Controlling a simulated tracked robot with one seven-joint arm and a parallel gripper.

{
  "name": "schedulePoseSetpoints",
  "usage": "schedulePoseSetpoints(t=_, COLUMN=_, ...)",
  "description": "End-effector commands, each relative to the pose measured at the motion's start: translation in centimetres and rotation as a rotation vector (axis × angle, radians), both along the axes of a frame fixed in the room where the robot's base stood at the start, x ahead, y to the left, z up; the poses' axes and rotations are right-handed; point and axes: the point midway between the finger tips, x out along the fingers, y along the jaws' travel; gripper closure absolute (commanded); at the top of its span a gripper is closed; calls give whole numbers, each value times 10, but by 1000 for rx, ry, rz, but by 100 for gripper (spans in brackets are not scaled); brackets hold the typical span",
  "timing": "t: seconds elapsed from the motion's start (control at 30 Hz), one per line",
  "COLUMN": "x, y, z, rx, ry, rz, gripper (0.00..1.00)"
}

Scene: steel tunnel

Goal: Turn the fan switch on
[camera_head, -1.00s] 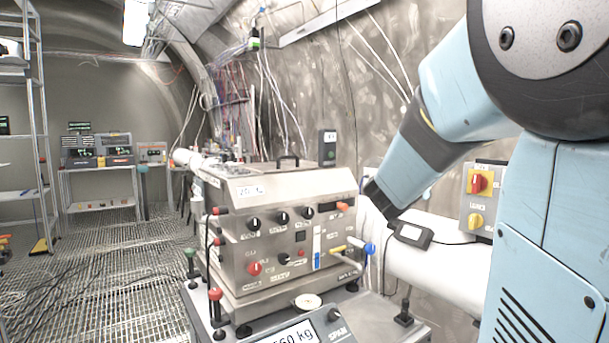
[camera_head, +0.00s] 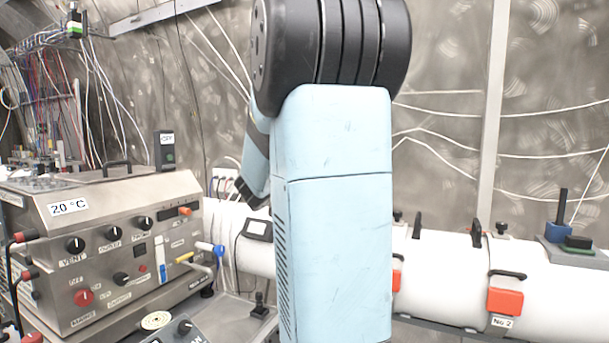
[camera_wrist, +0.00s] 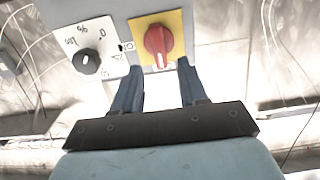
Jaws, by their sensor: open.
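In the wrist view a red rotary knob (camera_wrist: 158,42) with a pale pointer mark sits on a yellow plate (camera_wrist: 179,25). Part of an "ON" mark shows beside the plate, but no "fan" label is readable, so I cannot tell for sure that this is the fan switch. My gripper (camera_wrist: 160,66) is open and empty. Its two blue fingers point at the knob, one to each side of its lower end; contact is not visible. In the head view my arm hides the knob, and I cannot make out the gripper clearly.
A black dial (camera_wrist: 88,60) on a white marked plate is left of the knob. In the head view a steel control box (camera_head: 125,240) with several knobs stands at left. A white pipe (camera_head: 440,285) with clamps runs along the wall at right.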

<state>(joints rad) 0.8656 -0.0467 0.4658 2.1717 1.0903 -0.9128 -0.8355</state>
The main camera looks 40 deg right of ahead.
Motion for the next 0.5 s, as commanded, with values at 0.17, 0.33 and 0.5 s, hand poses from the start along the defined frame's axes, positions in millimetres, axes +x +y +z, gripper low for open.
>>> schedulePoseSetpoints(t=0.17, x=10, y=-25, z=0, rx=2, ry=1, rz=-1, gripper=57)
schedulePoseSetpoints(t=0.33, x=16, y=-39, z=0, rx=0, ry=0, rz=0, gripper=57)
schedulePoseSetpoints(t=0.5, x=18, y=-43, z=0, rx=0, ry=0, rz=0, gripper=57)
